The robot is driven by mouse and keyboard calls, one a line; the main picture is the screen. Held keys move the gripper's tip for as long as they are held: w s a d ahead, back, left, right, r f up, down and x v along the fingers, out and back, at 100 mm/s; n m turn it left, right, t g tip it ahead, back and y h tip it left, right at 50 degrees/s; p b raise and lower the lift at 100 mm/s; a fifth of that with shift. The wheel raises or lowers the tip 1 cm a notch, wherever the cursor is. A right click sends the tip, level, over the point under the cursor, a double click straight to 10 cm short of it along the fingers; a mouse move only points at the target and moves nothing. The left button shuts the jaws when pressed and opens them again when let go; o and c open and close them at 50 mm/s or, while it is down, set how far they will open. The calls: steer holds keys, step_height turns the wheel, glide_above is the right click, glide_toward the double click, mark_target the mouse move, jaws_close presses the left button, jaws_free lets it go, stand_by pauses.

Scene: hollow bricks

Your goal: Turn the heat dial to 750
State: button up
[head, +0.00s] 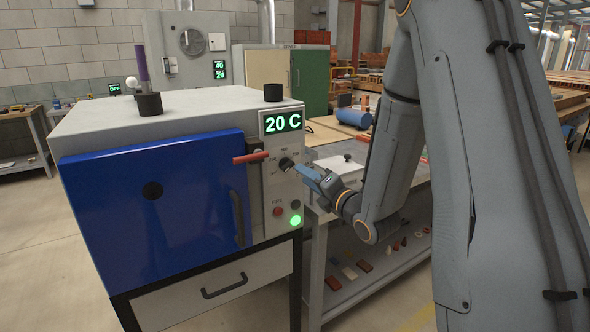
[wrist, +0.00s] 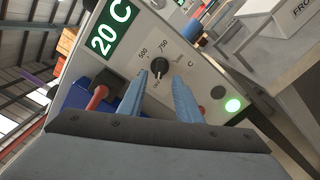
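The heat dial (head: 286,163) is a small black knob on the control panel of a blue-doored kiln (head: 150,205). In the wrist view the dial (wrist: 159,66) stands between the tips of my gripper (wrist: 160,77), whose two blue fingers are apart. I cannot tell whether a finger touches the knob. The labels 500 and 750 show above the dial, and its pale mark points down towards a small label near OFF. The display (head: 282,122) reads 20 C. In the head view my gripper (head: 299,168) comes to the panel from the right.
A red handle (head: 250,157) sticks out left of the dial. A red button (head: 278,211) and a lit green button (head: 296,220) sit below it. A workbench (head: 400,200) with a lower shelf of small pieces stands right of the kiln, under my arm. Open floor lies in front.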

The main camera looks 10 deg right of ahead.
mark_target(291, 166)
steer(key=p+x, duration=0.2)
steer(key=x, duration=0.4)
steer(key=shift+w+a, duration=0.1)
steer(key=shift+w, duration=0.2)
jaws_close()
